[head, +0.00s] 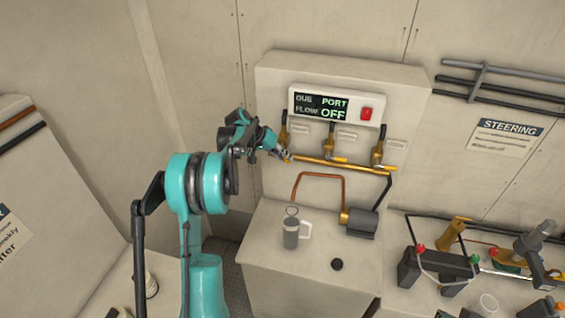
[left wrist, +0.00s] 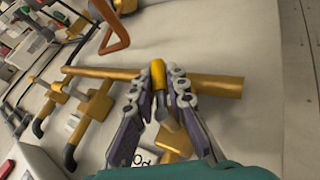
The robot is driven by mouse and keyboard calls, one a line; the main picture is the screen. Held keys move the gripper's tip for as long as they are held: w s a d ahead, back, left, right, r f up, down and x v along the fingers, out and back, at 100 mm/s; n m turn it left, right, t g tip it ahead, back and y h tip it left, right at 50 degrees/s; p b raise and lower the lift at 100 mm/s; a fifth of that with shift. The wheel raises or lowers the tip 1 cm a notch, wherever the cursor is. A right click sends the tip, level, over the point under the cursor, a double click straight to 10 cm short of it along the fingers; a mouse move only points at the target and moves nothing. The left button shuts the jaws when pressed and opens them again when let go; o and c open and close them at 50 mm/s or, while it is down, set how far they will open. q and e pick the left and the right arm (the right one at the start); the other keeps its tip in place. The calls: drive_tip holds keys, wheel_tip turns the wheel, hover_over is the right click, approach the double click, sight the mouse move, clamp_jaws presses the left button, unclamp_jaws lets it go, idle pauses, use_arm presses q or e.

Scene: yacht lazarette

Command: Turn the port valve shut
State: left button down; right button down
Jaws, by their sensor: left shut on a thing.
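The port valve (head: 283,134) is the leftmost of three brass valves on the pipe manifold. My left gripper (head: 286,156) is at this valve, and in the left wrist view the gripper (left wrist: 168,82) has its two fingers closed on the yellow valve handle (left wrist: 158,74). The handle lies across the brass pipe in that view. A label partly hidden below the fingers shows "Po" (left wrist: 142,158). My right gripper is not in view.
Two more valves (head: 328,143) (head: 377,152) stand to the right on the brass pipe (head: 345,164). A red switch (head: 366,114) is beside the display. Batteries (head: 435,268) stand at right.

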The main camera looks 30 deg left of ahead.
use_arm(q)
drive_tip(key=t+h+b, duration=0.1)
drive_tip(key=h+b, duration=0.1)
drive_tip(key=d+r+n+t+h+b, duration=0.1)
drive_tip(key=h+b, duration=0.1)
drive_tip(key=b, duration=0.1)
drive_tip(key=n+t+h+b, duration=0.1)
drive_tip(key=h+b, duration=0.2)
drive_tip(key=shift+w+d+r, duration=0.15)
drive_tip(key=shift+d+r, duration=0.05)
drive_tip(key=shift+d, duration=0.05)
drive_tip(key=shift+d+r+n+t+h+b, duration=0.1)
drive_tip(key=shift+r+n+t+h+b, duration=0.15)
drive_tip(key=shift+h+b, duration=0.3)
drive_tip(key=shift+r+n+t+h+b, duration=0.1)
drive_tip(key=shift+n+t+h+b, duration=0.05)
drive_tip(key=shift+t+h+b, duration=0.3)
drive_tip(key=shift+r+n+t+h+b, duration=0.3)
drive_tip(key=shift+r+h+b, duration=0.25)
drive_tip(key=shift+b, duration=0.4)
drive_tip(key=c, duration=1.5)
unclamp_jaws()
drive_tip(key=v, duration=1.2)
drive_tip(key=shift+f, duration=0.2)
